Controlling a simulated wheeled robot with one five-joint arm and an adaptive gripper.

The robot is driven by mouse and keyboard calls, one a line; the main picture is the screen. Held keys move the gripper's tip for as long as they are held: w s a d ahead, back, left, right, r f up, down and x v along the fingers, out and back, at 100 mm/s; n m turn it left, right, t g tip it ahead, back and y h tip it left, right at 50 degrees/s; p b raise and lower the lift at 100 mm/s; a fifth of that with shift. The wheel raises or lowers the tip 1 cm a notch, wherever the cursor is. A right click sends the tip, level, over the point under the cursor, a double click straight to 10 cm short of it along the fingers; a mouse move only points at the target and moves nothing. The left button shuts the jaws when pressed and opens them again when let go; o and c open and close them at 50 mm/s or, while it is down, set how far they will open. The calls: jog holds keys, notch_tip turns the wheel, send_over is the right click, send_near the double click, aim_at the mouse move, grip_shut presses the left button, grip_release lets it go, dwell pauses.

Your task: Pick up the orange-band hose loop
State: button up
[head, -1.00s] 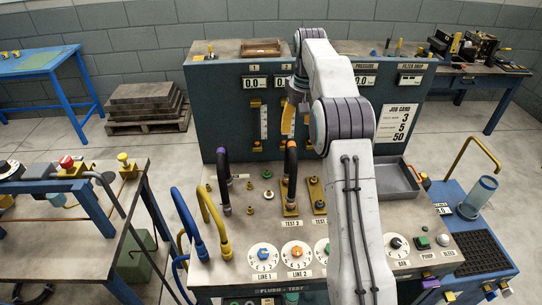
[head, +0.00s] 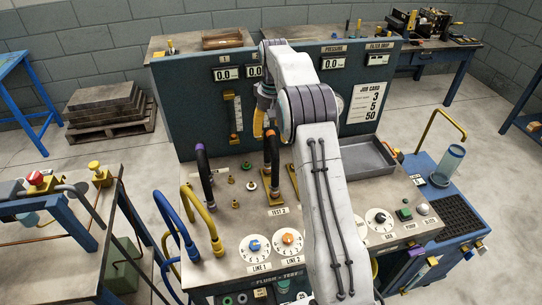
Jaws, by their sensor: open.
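The orange-band hose loop (head: 272,158) is a black hose arch standing upright on the bench, near the label TEST 2. Its upper part is close to my gripper in the picture. My gripper (head: 262,128) hangs over the bench from my arm, yellow fingers down, just left of the loop's top. It is open. I cannot tell whether a finger touches the loop, and my arm hides part of the space to its right.
A similar black loop with a purple band (head: 205,172) stands to the left. Blue (head: 176,222) and yellow hoses (head: 203,220) arch at the bench's left end. The tall gauge panel (head: 190,110) rises behind. A grey tray (head: 365,158) lies right of my arm.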

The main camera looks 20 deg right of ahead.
jog(key=shift+f, duration=1)
jog(key=shift+c, duration=0.5)
grip_shut()
jog(key=shift+r, duration=0.2)
jog(key=shift+w+r, duration=0.1)
jog(key=shift+r, duration=0.2)
notch_tip(320, 180, up, 9)
jog(key=shift+r+p, duration=0.1)
jog(key=shift+p, duration=0.95)
jog(key=shift+s, duration=0.2)
